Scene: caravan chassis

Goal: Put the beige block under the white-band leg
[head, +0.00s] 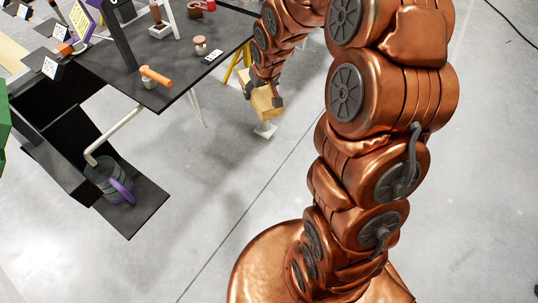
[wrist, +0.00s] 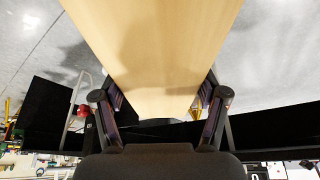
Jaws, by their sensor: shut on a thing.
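My gripper (head: 264,97) is shut on the beige block (head: 262,108), with one finger on each side of it. It holds the block beyond the right edge of the dark chassis (head: 185,75). In the wrist view the block (wrist: 160,50) fills the upper middle between the fingers (wrist: 160,98). A small white piece (head: 266,130) shows just below the block; whether they touch is unclear. A thin pale leg (head: 197,108) hangs under the chassis edge. I cannot make out a white band on any leg.
A yellow support (head: 238,64) stands under the chassis near my arm. An orange-handled part (head: 155,76) sits on the chassis. The grey floor in the middle is clear.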

